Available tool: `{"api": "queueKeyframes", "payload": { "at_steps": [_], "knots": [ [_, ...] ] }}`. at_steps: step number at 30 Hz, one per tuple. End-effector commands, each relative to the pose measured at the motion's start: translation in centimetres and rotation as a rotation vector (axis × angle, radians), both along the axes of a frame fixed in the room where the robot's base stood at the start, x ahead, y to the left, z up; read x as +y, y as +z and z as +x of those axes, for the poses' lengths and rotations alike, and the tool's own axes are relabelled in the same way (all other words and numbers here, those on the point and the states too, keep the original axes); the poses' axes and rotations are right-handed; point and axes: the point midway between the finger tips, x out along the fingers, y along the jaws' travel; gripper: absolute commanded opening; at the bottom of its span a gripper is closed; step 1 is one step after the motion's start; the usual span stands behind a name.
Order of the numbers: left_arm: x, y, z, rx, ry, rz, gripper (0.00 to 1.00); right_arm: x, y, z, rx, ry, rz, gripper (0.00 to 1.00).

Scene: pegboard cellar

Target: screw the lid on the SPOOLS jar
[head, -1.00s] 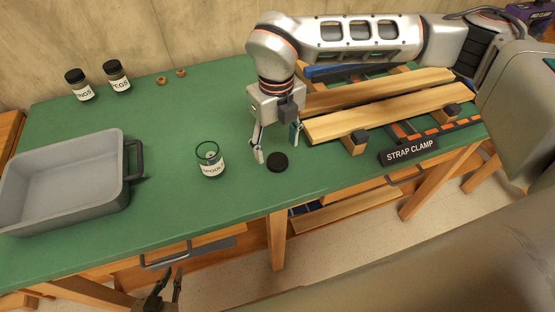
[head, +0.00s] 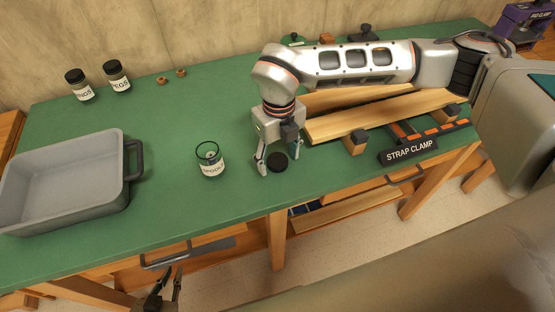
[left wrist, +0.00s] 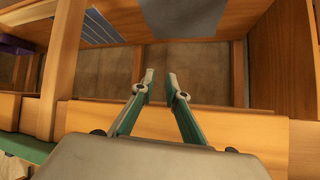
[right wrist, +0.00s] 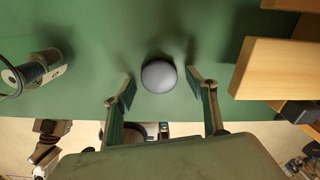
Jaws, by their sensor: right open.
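The SPOOLS jar (head: 211,161) stands upright and open-topped on the green bench; it also shows at the left of the right wrist view (right wrist: 38,68). In the right wrist view the lid lies just beyond the fingertips, apart from both. My left gripper (head: 172,285) hangs empty below the bench front, its fingers apart (left wrist: 160,78).
A grey tray (head: 128,205) with a dark handle stands left of the jar. Two lidded jars (head: 79,85) (head: 117,76) and two small rings (head: 161,81) stand at the back. Wooden boards (head: 385,114) and the strap clamp (head: 408,151) lie to the right.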

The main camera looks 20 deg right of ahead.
Motion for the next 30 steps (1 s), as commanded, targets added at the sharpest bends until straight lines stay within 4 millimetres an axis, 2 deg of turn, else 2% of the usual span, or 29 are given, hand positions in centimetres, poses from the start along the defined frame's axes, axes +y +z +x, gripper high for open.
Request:
{"api": "queueKeyframes", "payload": {
  "at_steps": [3, 6, 7, 20, 26, 30],
  "knots": [
    [0.0, 0.1, 0.0, -0.001, 0.000, 0.000, 0.14, 0.0, 0.0, 0.0, 0.000, 0.000, 0.000, 0.54],
    [0.0, 0.2, 0.1, -0.004, 0.000, -0.001, 0.14, 0.0, 0.0, 0.0, 0.000, 0.000, 0.000, 0.28],
    [0.0, 0.2, 0.1, -0.004, 0.000, -0.001, 0.14, 0.0, 0.0, 0.0, 0.000, 0.000, 0.000, 0.26],
    [0.0, 0.5, 0.2, -0.008, 0.000, -0.002, 0.14, 0.0, 0.3, 0.0, -0.001, 0.000, 0.000, 0.26],
    [0.0, 0.5, 0.1, -0.007, 0.000, -0.002, 0.14, 0.1, 2.2, 0.1, -0.004, 0.001, 0.002, 0.26],
    [0.0, 0.4, 0.1, -0.003, 0.000, -0.001, 0.14, 0.1, 5.0, 0.2, -0.006, 0.002, 0.002, 0.26]
  ]
}}
